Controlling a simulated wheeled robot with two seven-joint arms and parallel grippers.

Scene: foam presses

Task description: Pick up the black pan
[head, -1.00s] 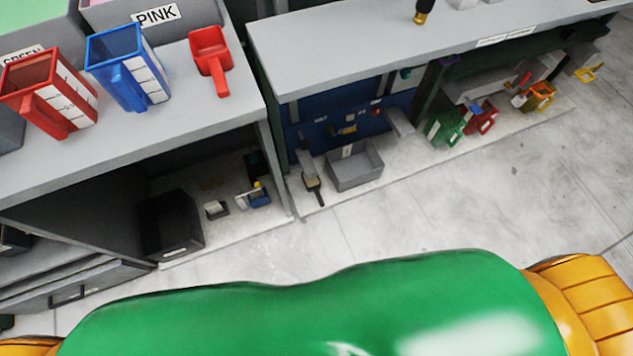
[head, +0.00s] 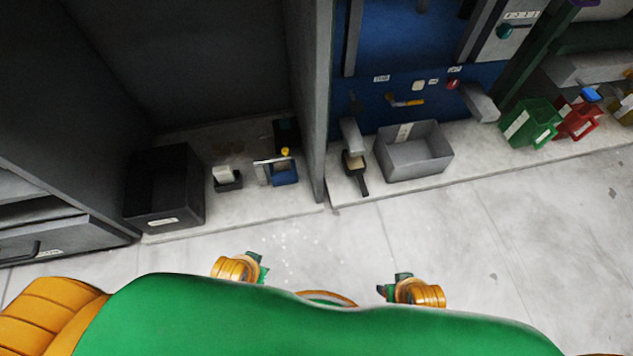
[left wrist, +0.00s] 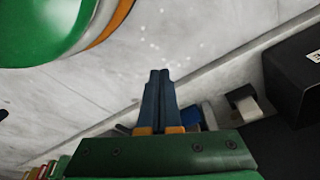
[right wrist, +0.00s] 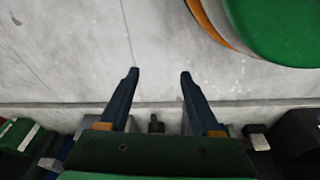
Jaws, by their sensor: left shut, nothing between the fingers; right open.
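The black pan (head: 354,162) sits on the pale ledge below a grey spout, with beige material in it. In the right wrist view a dark handle (right wrist: 156,124), seemingly the pan's, shows between and beyond the fingers. My right gripper (right wrist: 158,76) is open and empty, apart from it. My left gripper (left wrist: 160,73) is shut and empty, above the floor and ledge edge. In the head view only my wrists show near the bottom; the fingers are not clear there.
A grey bin (head: 414,152) stands right of the pan, and a grey upright panel (head: 305,100) is on its left. A black bin (head: 163,190) and a blue item (head: 284,175) lie further left. The floor in front is clear.

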